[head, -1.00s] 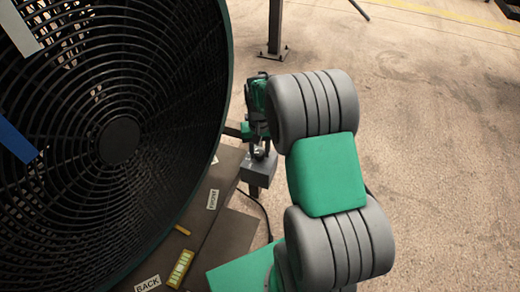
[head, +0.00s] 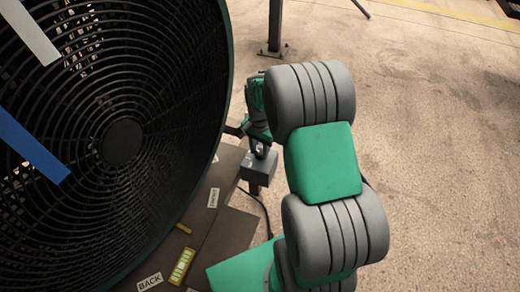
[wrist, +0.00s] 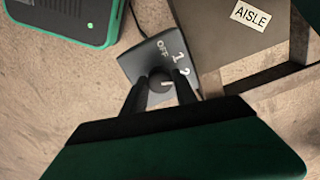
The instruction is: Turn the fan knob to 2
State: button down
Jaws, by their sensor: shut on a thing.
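The fan knob (wrist: 158,82) is a dark round knob on a grey control box (wrist: 142,62) marked OFF, 1 and 2. Its white mark points roughly to the right in the wrist view, towards the side with the 2, but I cannot tell if it lines up exactly. My gripper (wrist: 160,85) is shut on the knob, one finger on each side. The box also shows in the head view (head: 259,167), with my gripper above it; the knob is hidden there. The large black fan (head: 122,142) fills the left of the head view.
A dark platform with FRONT and BACK (head: 149,282) labels lies below the fan. A cable runs from the box. In the wrist view, a green-edged dark unit (wrist: 68,20) is at upper left and an AISLE label (wrist: 250,15) at upper right. Open concrete floor lies to the right.

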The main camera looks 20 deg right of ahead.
aim_at(259, 152)
dwell(0.4)
jog(key=c, duration=1)
grip_release()
jog(key=shift+o, duration=0.2)
jog(key=shift+r, duration=0.1)
notch_tip(259, 152, up, 8)
jog(key=shift+f, duration=0.2)
jog(key=shift+a+r+p, duration=0.1)
jog(key=shift+r+p, duration=0.25)
jog(key=s+a+r+n+t+p, duration=0.1)
jog(key=s+a+r+n+p, duration=0.2)
jog(key=s+a+r+n, duration=0.2)
jog(key=s+a+r+n+t+p, duration=0.2)
jog(key=s+a+r+n+p, duration=0.2)
jog(key=s+r, duration=0.5)
notch_tip(259, 152, up, 4)
jog(key=a+n, duration=0.1)
jog(key=n, duration=0.1)
jog(key=shift+f+n, duration=0.25)
jog(key=shift+n, duration=0.05)
